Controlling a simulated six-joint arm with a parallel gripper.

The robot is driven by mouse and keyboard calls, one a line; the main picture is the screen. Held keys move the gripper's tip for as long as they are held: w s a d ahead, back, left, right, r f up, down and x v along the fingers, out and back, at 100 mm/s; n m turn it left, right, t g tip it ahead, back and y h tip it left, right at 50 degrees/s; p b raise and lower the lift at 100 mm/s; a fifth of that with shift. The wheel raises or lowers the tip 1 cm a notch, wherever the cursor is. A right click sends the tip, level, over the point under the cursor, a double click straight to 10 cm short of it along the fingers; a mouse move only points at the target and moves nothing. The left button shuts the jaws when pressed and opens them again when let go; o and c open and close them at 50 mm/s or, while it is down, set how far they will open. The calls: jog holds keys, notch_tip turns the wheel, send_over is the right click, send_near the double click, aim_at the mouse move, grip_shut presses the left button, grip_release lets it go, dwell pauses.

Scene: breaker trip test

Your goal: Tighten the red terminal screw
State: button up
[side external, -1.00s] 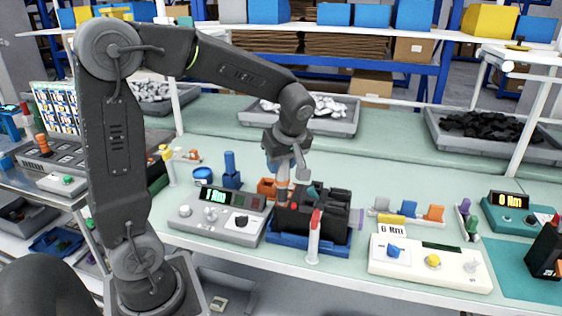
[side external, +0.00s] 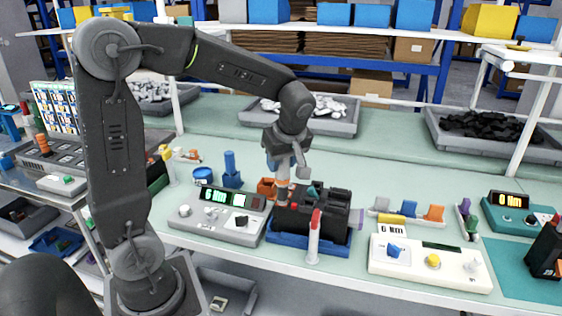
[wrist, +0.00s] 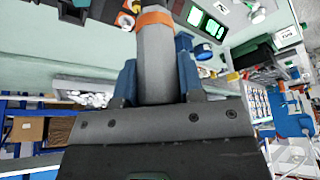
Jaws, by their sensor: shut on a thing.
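My gripper (side external: 280,165) points down at the left end of the black breaker (side external: 325,212), which sits in a blue holder (side external: 290,240). Its blue fingers are shut on a grey driver with an orange band (side external: 283,184). In the wrist view the driver (wrist: 155,60) stands between the two fingers of the gripper (wrist: 157,80). The driver is close to upright, its lower end at the breaker's left end. A grey meter box (side external: 218,222) left of the breaker shows "6 Nm" in green.
A white, red-topped stick (side external: 315,238) stands before the breaker. An orange block (side external: 266,188) is close behind the driver. A white switch panel (side external: 430,264) labelled "6 Nm" lies to the right. A teal meter (side external: 512,214) there reads "0 Nm". The bench behind is mostly clear.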

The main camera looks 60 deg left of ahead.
jog(key=shift+r, duration=2.9)
